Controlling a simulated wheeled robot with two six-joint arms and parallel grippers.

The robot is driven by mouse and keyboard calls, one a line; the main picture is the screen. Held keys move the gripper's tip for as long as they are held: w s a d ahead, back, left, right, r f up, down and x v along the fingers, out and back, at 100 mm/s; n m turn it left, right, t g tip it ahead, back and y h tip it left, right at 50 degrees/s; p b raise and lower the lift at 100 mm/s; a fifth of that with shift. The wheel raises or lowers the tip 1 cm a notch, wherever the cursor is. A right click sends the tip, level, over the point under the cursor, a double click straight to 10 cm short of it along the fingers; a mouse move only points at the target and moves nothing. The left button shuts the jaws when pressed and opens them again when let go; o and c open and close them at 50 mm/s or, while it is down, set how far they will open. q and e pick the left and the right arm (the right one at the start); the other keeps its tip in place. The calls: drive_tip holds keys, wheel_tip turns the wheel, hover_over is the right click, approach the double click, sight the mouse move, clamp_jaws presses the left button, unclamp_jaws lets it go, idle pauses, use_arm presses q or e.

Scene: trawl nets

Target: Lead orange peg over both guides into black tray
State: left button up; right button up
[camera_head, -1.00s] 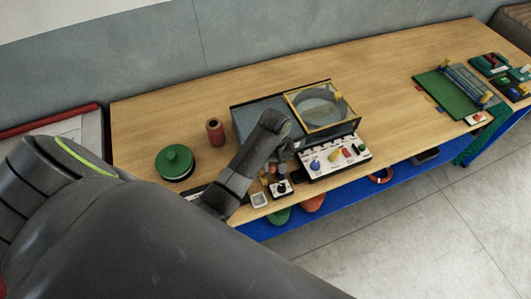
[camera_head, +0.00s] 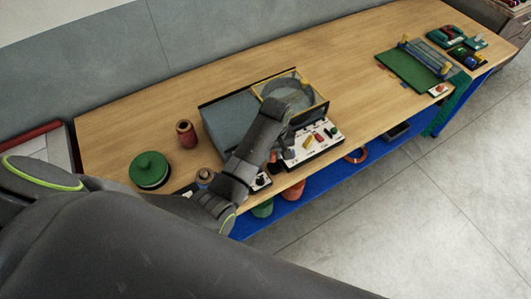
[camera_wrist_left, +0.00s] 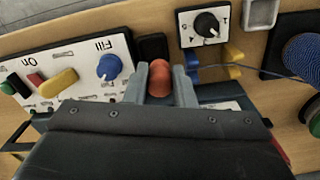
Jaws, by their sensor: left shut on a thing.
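My left gripper (camera_wrist_left: 160,76) is shut on the orange peg (camera_wrist_left: 159,80), which shows between its two fingers in the wrist view. The black tray (camera_wrist_left: 153,46) lies just beyond the peg in that view; I cannot tell the height between them. To the right stand a blue guide (camera_wrist_left: 192,62) and a yellow guide (camera_wrist_left: 234,54). A thin blue line runs from a blue spool (camera_wrist_left: 302,52) towards the guides; its course at the fingers is unclear. In the head view my left gripper (camera_head: 284,152) hides the peg and tray. My right gripper is not in view.
A white control panel (camera_wrist_left: 75,68) with a blue knob and coloured buttons is beside the tray. A small knob plate (camera_wrist_left: 210,24) is on its other side. A green spool (camera_head: 149,170) and a red-brown spool (camera_head: 186,134) stand left on the bench.

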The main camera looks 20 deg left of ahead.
use_arm(q)
drive_tip(key=shift+w+d, duration=0.15)
drive_tip(key=shift+d, duration=0.3)
drive_tip(key=shift+d+f, duration=0.15)
drive_tip(key=shift+f, duration=0.05)
drive_tip(key=shift+f+b, duration=0.8)
drive_tip(key=shift+f, duration=1.35)
drive_tip(key=shift+p, duration=0.4)
drive_tip(key=shift+f, duration=0.2)
drive_tip(key=o, duration=1)
drive_tip(key=shift+r, duration=0.1)
